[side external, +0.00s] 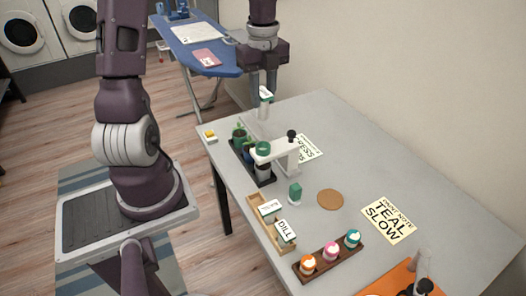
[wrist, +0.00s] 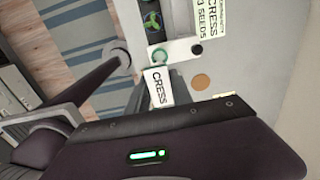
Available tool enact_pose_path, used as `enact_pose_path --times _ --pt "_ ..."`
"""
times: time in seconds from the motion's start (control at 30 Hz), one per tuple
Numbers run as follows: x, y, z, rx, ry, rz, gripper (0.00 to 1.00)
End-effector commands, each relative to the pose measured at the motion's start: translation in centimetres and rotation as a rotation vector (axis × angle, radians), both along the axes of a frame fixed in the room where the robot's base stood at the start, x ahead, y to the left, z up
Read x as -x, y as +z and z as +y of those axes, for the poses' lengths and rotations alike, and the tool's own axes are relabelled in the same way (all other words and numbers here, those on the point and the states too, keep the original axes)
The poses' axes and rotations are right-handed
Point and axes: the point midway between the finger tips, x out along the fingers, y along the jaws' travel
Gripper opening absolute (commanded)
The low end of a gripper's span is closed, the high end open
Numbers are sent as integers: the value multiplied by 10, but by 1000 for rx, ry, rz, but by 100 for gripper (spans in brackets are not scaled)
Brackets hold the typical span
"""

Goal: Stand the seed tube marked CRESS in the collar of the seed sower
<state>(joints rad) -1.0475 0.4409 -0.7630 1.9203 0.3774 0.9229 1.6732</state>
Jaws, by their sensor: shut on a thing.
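My gripper (side external: 264,84) is shut on the CRESS seed tube (side external: 264,107), a pale tube with a white label. It holds the tube roughly upright in the air, apart from and above the seed sower (side external: 287,152). In the wrist view the label (wrist: 157,87) reads CRESS, and my fingers partly hide the tube. The sower is a white stand and arm with a black knob. Its green ring collar (side external: 263,148) is at the arm's left end and looks empty; it also shows in the wrist view (wrist: 158,56).
A dark tray (side external: 264,180) with potted sprouts sits under the sower. A wooden rack (side external: 284,245) holds DILL and another labelled tube.

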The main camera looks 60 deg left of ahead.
Motion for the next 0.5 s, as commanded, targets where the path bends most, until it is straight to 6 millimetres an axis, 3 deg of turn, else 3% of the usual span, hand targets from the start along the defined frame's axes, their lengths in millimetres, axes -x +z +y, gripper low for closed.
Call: enact_pose_path --times 0.5 --pt "1 -99 -2 4 -3 5 0"
